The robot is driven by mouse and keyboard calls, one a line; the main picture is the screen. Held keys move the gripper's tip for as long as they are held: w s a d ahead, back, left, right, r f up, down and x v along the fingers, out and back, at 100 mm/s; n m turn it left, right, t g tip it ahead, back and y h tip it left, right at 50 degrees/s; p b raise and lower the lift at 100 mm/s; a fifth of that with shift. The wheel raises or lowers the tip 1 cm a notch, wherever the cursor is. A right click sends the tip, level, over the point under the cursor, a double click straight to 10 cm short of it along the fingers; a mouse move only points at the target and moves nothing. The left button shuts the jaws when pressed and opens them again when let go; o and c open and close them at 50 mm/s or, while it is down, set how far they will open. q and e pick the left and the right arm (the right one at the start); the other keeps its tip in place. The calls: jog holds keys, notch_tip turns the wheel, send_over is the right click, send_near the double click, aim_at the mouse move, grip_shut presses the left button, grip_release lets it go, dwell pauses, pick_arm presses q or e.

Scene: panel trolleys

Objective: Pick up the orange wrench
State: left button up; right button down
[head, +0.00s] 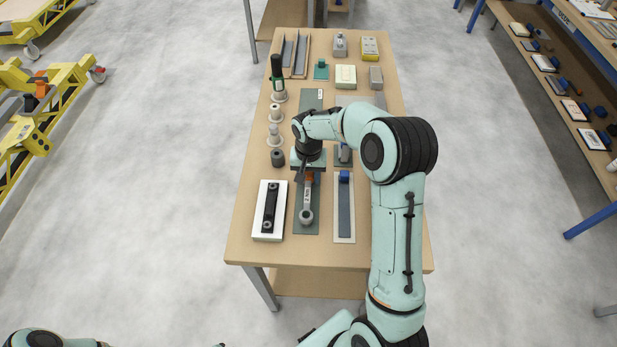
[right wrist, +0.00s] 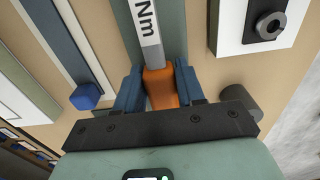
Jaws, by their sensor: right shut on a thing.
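The orange wrench (head: 306,203) is a grey torque wrench with a ring-like end toward the table's near edge and an orange grip. It lies along a dark green strip on the wooden table. In the right wrist view its orange grip (right wrist: 161,88) sits between the two blue fingers, and its grey shaft bears the letters "Nm". My right gripper (head: 309,174) is shut on the orange grip, reaching down from above. I cannot tell whether the wrench touches the strip. My left gripper is out of view; only part of my left arm shows at the bottom left.
A white plate with a black bar (head: 269,209) lies left of the wrench, and a pale board with a blue-ended strip (head: 344,206) lies right. Grey cylinders (head: 274,134) and a dark bottle (head: 278,75) stand along the left edge. Yellow trolleys (head: 40,115) stand across open floor.

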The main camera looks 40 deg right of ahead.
aim_at(309, 174)
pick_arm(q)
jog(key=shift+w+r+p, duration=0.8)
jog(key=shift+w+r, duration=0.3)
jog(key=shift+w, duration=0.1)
pick_arm(e)
notch_tip(309, 174, up, 20)
jog(key=shift+f, duration=0.1)
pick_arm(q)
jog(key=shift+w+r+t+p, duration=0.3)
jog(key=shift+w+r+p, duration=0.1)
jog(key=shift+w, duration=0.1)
pick_arm(e)
notch_tip(309, 174, up, 4)
